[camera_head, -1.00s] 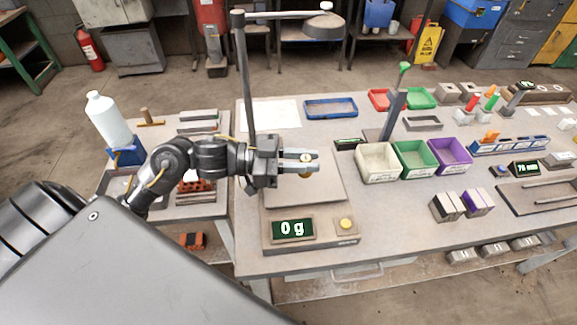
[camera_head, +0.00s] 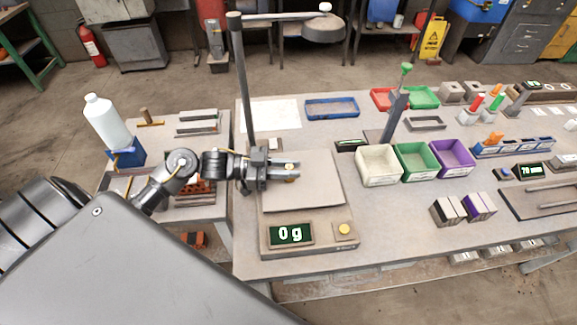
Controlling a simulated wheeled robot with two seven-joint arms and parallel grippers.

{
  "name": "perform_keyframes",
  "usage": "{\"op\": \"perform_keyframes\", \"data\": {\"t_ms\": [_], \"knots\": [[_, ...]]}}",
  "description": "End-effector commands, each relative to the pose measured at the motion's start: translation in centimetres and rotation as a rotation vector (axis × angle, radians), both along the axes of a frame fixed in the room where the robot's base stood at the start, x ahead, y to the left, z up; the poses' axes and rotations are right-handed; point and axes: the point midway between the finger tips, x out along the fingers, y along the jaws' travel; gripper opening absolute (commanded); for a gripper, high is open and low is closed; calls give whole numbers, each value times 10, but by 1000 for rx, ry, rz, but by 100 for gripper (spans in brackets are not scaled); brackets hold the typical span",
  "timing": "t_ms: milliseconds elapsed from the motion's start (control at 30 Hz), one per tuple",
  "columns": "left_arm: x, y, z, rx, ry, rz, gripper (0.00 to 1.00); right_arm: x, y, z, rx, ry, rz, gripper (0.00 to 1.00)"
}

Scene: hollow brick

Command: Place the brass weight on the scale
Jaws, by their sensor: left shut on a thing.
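The scale (camera_head: 318,197) stands at the near left part of the workbench, with a flat grey pan and a display (camera_head: 290,234) that reads 0 g. My left gripper (camera_head: 292,172) is over the back left part of the pan. It is shut on the small brass weight (camera_head: 290,180), of which only a little shows between and below the fingers. I cannot tell how far the weight is above the pan. My right gripper is not in view.
A lamp post (camera_head: 243,85) stands just behind my left gripper, with its arm reaching right. White, green and purple bins (camera_head: 378,166) stand right of the scale. A side table (camera_head: 215,150) with a white bottle (camera_head: 106,120) is at left.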

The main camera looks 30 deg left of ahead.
Motion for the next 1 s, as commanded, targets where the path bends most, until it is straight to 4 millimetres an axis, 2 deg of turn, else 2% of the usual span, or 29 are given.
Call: {"op": "perform_keyframes", "data": {"t_ms": [100,333,367,500,833,1000], "knots": [[0,0,0,0,-1,0,0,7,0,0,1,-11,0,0],[0,0,-4,0,-1,0,0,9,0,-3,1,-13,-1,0],[0,0,-3,0,-1,0,24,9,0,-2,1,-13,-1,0],[0,0,-3,1,0,0,42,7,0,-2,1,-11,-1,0],[0,0,1,0,-1,0,42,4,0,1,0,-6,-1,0],[-11,20,-3,4,0,1,42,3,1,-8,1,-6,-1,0]]}}
